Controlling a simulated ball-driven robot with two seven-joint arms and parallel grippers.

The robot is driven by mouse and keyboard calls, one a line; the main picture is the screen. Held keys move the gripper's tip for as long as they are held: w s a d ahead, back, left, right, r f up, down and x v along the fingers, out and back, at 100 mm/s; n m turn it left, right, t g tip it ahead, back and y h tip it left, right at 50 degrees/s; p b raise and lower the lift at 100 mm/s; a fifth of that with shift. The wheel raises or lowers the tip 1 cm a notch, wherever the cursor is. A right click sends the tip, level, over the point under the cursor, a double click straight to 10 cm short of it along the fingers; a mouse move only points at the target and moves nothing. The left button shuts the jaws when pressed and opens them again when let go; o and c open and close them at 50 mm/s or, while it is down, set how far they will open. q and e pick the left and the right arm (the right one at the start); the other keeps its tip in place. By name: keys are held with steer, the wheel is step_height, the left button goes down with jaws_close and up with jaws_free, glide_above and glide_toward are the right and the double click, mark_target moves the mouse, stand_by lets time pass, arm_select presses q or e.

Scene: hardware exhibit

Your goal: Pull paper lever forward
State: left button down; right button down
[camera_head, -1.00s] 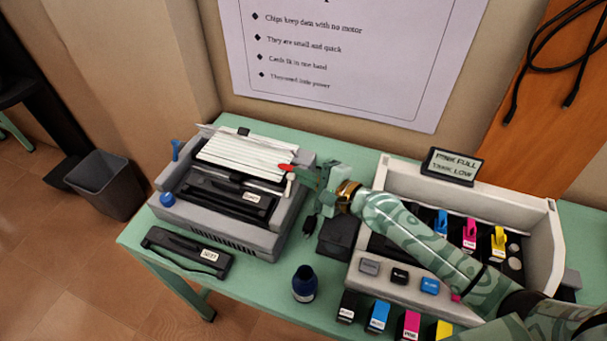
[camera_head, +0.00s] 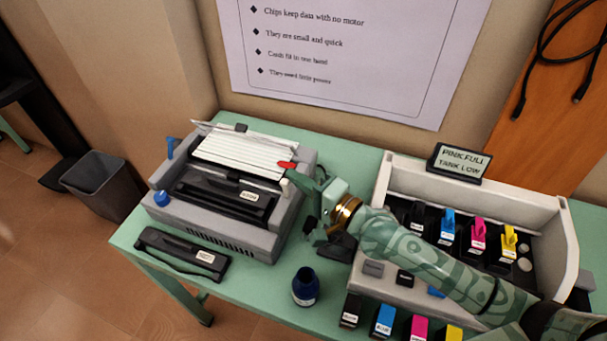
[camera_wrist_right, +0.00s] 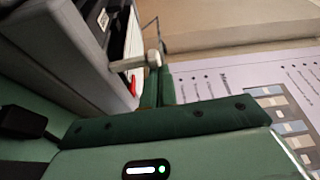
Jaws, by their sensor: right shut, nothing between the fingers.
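The grey printer (camera_head: 215,222) stands on the left of the table with white paper (camera_head: 240,155) across its top. At its right side are a red tip (camera_head: 286,165) and a short pale lever (camera_head: 284,186); I cannot tell if they are one part. The pale lever (camera_wrist_right: 140,62) ends in a round knob in the right wrist view, beside my fingers. My right gripper (camera_head: 296,176) is shut and empty. Its green fingertips (camera_wrist_right: 159,86) are right at the lever; contact is not clear. A blue lever (camera_head: 171,146) stands at the printer's left back. My left gripper is out of view.
A white-walled cartridge unit (camera_head: 470,187) with a display sign (camera_head: 460,161) stands under my right arm. Several ink boxes line the front edge. A wall stands behind the table.

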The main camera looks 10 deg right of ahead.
steer(key=shift+s+a+r+n+t+y, duration=0.1)
steer(key=shift+s+a+n+t+y, duration=0.15)
steer(key=shift+n, duration=0.35)
steer(key=shift+s+a+n+t+y, duration=0.15)
steer(key=shift+s+n, duration=0.2)
steer(key=shift+n, duration=0.25)
steer(key=shift+r, duration=0.1)
steer(key=s+a+r+p, duration=0.2)
steer(key=s+r+p, duration=0.7)
steer(key=s+r, duration=0.3)
steer(key=shift+s+a+r+p, duration=0.3)
steer(key=shift+s+r, duration=0.1)
steer(key=shift+s, duration=0.5)
steer(key=shift+r, duration=0.1)
